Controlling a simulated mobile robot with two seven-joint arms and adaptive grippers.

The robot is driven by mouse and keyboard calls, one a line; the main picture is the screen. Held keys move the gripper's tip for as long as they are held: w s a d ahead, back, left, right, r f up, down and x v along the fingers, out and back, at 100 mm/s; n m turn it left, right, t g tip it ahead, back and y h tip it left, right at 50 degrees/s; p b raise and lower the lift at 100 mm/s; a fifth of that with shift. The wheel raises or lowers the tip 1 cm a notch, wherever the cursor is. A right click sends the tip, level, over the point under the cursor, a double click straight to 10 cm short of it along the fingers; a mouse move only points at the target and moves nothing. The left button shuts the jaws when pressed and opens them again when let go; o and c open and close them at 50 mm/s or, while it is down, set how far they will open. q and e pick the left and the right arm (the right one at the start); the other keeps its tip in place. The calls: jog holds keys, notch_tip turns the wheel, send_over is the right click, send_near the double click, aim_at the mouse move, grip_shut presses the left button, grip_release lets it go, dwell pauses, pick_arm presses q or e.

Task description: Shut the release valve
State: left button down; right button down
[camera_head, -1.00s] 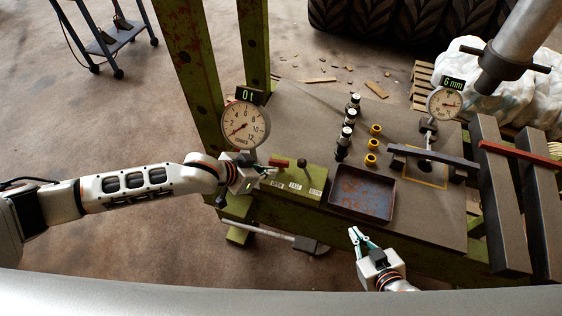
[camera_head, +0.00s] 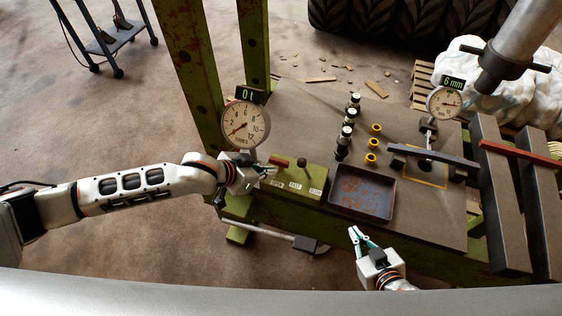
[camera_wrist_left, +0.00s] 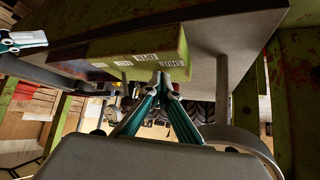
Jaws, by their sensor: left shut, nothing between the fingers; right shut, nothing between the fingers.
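The green valve box (camera_head: 312,172) sits at the left end of the workbench. It carries a red lever (camera_head: 278,161), a dark knob (camera_head: 301,163) and white labels along its front edge. The labels also show on the box in the left wrist view (camera_wrist_left: 176,50), partly readable as OPEN and SHUT. My left gripper (camera_head: 270,170) is shut and empty at the left end of the box, beside the red lever. In the left wrist view its fingertips (camera_wrist_left: 160,78) lie close to the labelled edge; contact cannot be told. My right gripper (camera_head: 354,232) is shut and empty in front of the bench.
A dial gauge (camera_head: 244,124) with a 0 t display stands behind the box. A rusty tray (camera_head: 363,193), several black-and-white cylinders (camera_head: 347,131) and yellow rings (camera_head: 372,144) lie to the right. A pump-like bar (camera_head: 275,233) sticks out below the bench.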

pick_arm(q)
jog(key=shift+r, duration=2.65)
